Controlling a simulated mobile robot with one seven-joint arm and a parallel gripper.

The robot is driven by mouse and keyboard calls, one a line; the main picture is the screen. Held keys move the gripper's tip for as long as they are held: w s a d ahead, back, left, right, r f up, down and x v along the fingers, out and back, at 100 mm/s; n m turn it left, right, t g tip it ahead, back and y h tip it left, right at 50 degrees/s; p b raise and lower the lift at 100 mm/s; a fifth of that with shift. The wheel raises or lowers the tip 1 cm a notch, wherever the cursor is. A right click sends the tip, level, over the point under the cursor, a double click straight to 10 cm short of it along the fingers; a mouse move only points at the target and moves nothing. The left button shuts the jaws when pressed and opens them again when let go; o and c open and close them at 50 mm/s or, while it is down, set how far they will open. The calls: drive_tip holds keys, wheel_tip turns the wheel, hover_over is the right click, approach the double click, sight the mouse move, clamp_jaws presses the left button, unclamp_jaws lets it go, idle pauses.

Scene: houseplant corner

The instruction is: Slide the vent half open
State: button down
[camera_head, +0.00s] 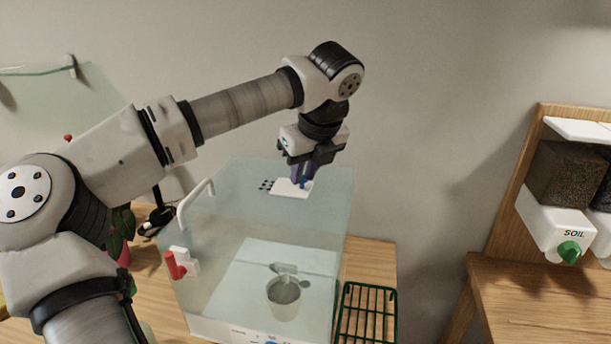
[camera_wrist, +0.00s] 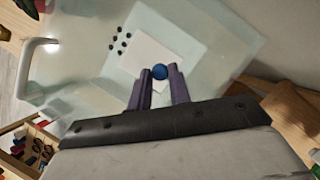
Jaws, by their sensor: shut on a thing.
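The vent is a white sliding plate (camera_head: 290,187) on top of a clear glass-like case (camera_head: 345,215). A group of dark vent holes (camera_head: 266,185) shows beside the plate's left edge, uncovered. In the wrist view the plate (camera_wrist: 147,54) lies to the right of the holes (camera_wrist: 121,42). A blue knob (camera_wrist: 160,71) stands on the plate, and it shows small in the head view (camera_head: 305,184). My gripper (camera_head: 303,178) points down over the case top. Its purple fingers (camera_wrist: 160,76) are shut on the blue knob.
The case has a white handle (camera_head: 194,203) and a red latch (camera_head: 175,265), with a grey pot (camera_head: 283,298) inside. A green wire rack (camera_head: 367,315) lies right of it. A soil dispenser (camera_head: 560,205) stands at far right. A tray of tools (camera_wrist: 32,148) shows in the wrist view.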

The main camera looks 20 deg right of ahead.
drive_tip(key=c, duration=1.7)
unclamp_jaws()
drive_tip(key=shift+w+a, duration=0.1)
drive_tip(key=shift+a, duration=0.05)
drive_tip(key=shift+c, duration=0.2)
drive_tip(key=o, duration=0.4)
drive_tip(key=shift+o, duration=0.2)
drive_tip(key=v, duration=1.4)
drive_tip(key=shift+w, duration=0.15)
